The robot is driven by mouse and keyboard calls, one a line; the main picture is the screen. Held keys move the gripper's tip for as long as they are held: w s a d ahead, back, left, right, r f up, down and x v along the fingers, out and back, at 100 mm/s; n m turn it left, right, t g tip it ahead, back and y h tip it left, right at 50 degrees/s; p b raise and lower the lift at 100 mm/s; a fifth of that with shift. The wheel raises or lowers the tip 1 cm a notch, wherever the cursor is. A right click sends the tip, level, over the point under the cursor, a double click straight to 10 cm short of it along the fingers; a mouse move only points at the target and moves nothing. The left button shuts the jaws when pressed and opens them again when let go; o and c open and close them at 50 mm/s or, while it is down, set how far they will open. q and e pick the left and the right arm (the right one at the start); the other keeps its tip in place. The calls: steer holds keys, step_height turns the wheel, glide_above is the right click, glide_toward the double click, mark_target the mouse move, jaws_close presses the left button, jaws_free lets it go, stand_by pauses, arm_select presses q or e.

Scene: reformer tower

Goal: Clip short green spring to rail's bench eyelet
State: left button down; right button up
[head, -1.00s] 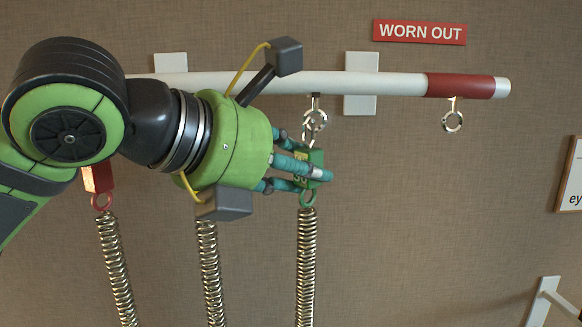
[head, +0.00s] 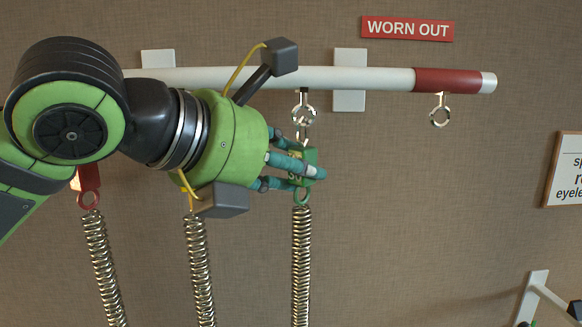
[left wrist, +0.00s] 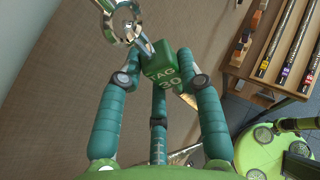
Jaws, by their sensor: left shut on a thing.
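My left gripper (head: 308,172) is shut on the green tag (head: 310,157) at the top of a spring (head: 301,245). In the left wrist view the fingers close around this green tag (left wrist: 163,72), which reads "TAG 30". A hook rises from the tag to a metal eyelet (head: 303,113) under the white rail (head: 230,77). The wrist view shows hook and eyelet (left wrist: 120,20) close together; I cannot tell whether the hook is through the ring. My right gripper is not in view.
Two more springs (head: 102,265) hang to the left, one under a red tag (head: 86,181). An empty eyelet (head: 440,112) hangs from the rail's red end (head: 445,80), below a "WORN OUT" sign (head: 407,28). A white bracket (head: 533,298) is at lower right.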

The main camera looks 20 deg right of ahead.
arm_select(q)
steer(key=shift+f, duration=0.15)
steer(key=c, duration=0.7)
jaws_free()
steer(key=shift+c, duration=0.2)
steer(key=shift+o, duration=0.4)
steer(key=shift+o, duration=1.2)
steer(key=b+v, duration=0.2)
steer(key=v, duration=0.4)
